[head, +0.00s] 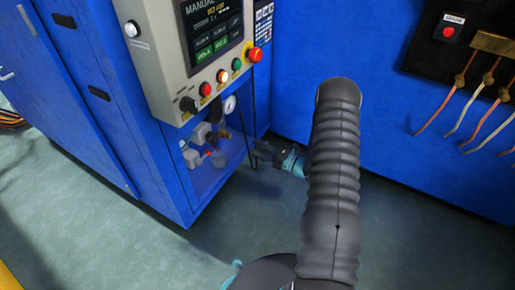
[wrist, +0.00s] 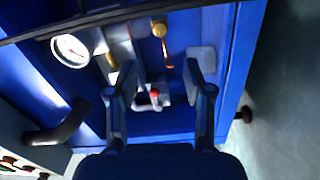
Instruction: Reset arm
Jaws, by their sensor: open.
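My gripper (wrist: 155,80) is open and empty in the wrist view, with its two dark fingers apart. Between and beyond the fingers is a small valve with a red tip (wrist: 154,94) inside the blue cabinet's recess. In the head view my gripper (head: 258,153) points left toward the recess of the blue cabinet (head: 175,185), partly hidden by my dark ribbed arm. From these views I cannot tell the exact gap between the fingers and the fittings.
A pressure gauge (wrist: 70,50) sits at left in the wrist view. The control panel (head: 205,60) with coloured buttons juts out above the recess. A blue wall with a black board (head: 425,60) and hoses stands at right. Green floor (head: 110,235) is clear in front.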

